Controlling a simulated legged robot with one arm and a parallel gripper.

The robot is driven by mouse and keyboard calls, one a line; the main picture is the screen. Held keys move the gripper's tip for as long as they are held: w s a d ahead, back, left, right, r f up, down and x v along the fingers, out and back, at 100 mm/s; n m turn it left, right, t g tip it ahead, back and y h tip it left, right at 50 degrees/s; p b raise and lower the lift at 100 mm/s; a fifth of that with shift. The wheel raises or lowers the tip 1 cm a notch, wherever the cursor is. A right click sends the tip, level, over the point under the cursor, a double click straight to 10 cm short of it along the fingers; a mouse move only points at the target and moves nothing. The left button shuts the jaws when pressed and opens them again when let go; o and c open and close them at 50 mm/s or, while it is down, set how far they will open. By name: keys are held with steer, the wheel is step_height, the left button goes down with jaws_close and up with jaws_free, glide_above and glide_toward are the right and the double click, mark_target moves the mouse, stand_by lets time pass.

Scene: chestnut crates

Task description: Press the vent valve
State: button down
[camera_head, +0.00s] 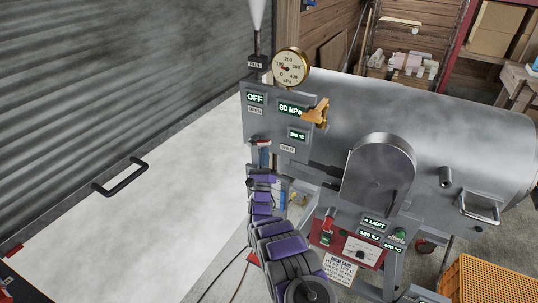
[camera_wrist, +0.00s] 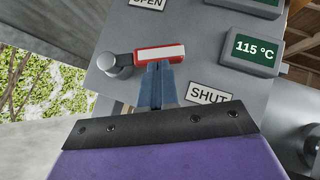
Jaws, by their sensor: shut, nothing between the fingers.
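The vent valve appears to be the lever with a red-and-white handle (camera_wrist: 160,53) and a round grey pivot (camera_wrist: 115,64) on the grey panel. It lies nearly level, between the OPEN label (camera_wrist: 148,3) and the SHUT label (camera_wrist: 209,93). In the head view the handle shows small (camera_head: 261,142). My gripper (camera_wrist: 160,72) is shut and empty, its blue-grey fingertips at the handle's lower edge. I cannot tell whether they touch it. In the head view my gripper (camera_head: 264,155) is just below the handle, partly hidden by my arm.
Displays read OFF (camera_head: 255,98), 80 kPa (camera_head: 292,108) and 115 °C (camera_head: 298,134). A round gauge (camera_head: 291,67) tops the panel. A large metal drum (camera_head: 430,130) fills the right; an orange crate (camera_head: 490,280) stands lower right.

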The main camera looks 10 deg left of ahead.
mark_target(266, 144)
steer(key=r+n+g+y, duration=0.1)
steer(key=n, duration=0.1)
steer(key=r+n+y+p, duration=0.1)
steer(key=n, duration=0.1)
steer(key=d+r+n+g+y+p, duration=0.1)
steer(key=y, duration=0.1)
steer(key=shift+r+n+g, duration=0.15)
steer(key=shift+n+g, duration=0.15)
steer(key=shift+n, duration=0.1)
steer(key=shift+w+a+r+n+g+y+p, duration=0.15)
steer(key=shift+r+n+g+y+p, duration=0.6)
steer(key=shift+n, duration=0.45)
steer(key=a+r+n+g+p, duration=0.1)
steer(key=n, duration=0.1)
steer(key=a+r+n+g+p, duration=0.1)
steer(key=n+g, duration=0.1)
steer(key=w+a+r+n+g+p, duration=0.1)
steer(key=a+n+g+p, duration=0.1)
steer(key=shift+w+r+n+y, duration=0.1)
steer(key=shift+n+y, duration=0.15)
steer(key=shift+n, duration=0.05)
steer(key=shift+a+r, duration=0.15)
steer(key=shift+r, duration=0.05)
